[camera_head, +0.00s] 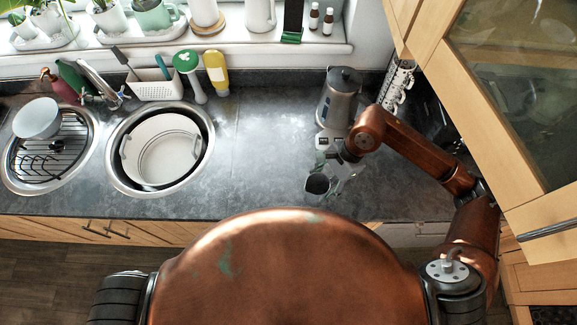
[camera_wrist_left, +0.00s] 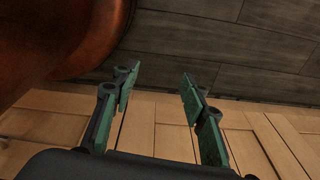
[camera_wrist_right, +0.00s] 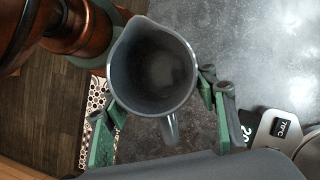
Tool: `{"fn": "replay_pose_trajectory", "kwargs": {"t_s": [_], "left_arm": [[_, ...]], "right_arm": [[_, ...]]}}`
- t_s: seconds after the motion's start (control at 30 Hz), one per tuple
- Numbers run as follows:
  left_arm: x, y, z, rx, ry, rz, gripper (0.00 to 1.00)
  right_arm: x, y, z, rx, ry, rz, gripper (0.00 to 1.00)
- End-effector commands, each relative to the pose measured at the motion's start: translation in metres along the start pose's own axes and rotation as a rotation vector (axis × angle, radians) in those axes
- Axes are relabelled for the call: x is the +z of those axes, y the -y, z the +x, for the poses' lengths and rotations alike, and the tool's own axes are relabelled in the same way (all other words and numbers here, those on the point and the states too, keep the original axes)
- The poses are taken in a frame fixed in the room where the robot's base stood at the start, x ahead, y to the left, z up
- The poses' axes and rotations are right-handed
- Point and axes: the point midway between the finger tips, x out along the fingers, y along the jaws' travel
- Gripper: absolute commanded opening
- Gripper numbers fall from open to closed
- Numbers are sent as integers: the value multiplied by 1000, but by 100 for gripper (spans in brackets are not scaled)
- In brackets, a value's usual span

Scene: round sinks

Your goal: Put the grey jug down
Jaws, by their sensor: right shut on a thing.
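The grey jug (camera_head: 317,185) is over the worktop near its front edge, held by my right gripper (camera_head: 338,172). In the right wrist view I look down into the empty-looking jug (camera_wrist_right: 152,72), with its spout at upper left and its handle at lower right. The green fingers of my right gripper (camera_wrist_right: 162,125) are on both sides of it. I cannot tell whether its base touches the worktop. My left gripper (camera_wrist_left: 155,95) is open and empty in the left wrist view, over wooden cabinet fronts and the dark floor.
A grey kettle (camera_head: 339,97) stands behind the jug. The dark worktop (camera_head: 255,160) is clear left of the jug. Two round sinks lie further left; one holds a white tub (camera_head: 162,150), the other a rack (camera_head: 50,155) and bowl (camera_head: 36,118). A wall cabinet (camera_head: 470,90) overhangs at right.

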Motion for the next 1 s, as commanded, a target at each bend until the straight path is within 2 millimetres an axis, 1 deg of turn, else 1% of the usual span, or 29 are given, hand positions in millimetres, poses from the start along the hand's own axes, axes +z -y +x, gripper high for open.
{"fn": "replay_pose_trajectory", "kwargs": {"t_s": [0.03,0.13,0.2,0.33,0.4,0.5,0.6,0.67,0.73,0.83,1.0], "left_arm": [[2,0,-11,0,5,-1,40],[11,-1,-22,1,18,-4,40],[21,-2,-30,2,30,-7,40],[37,-2,-42,3,51,-10,40],[39,-2,-46,2,55,-10,40],[37,0,-50,1,52,-9,40],[28,1,-52,-1,43,-7,40],[21,2,-53,-1,33,-6,40],[12,3,-54,-2,22,-4,40],[4,3,-59,-2,12,-3,40],[5,4,-70,-2,15,-4,40]], "right_arm": [[16,-1,-7,-35,5,73,20],[39,0,-13,-108,5,245,20],[53,2,-17,-157,6,362,20],[76,4,-27,-236,4,551,20],[85,5,-31,-270,3,635,20],[94,6,-36,-306,2,723,20],[98,7,-39,-326,0,780,20],[98,10,-39,-332,-1,800,20],[95,16,-37,-334,-1,811,20],[84,34,-32,-333,-3,817,20],[64,71,-22,-331,-3,815,20]]}}
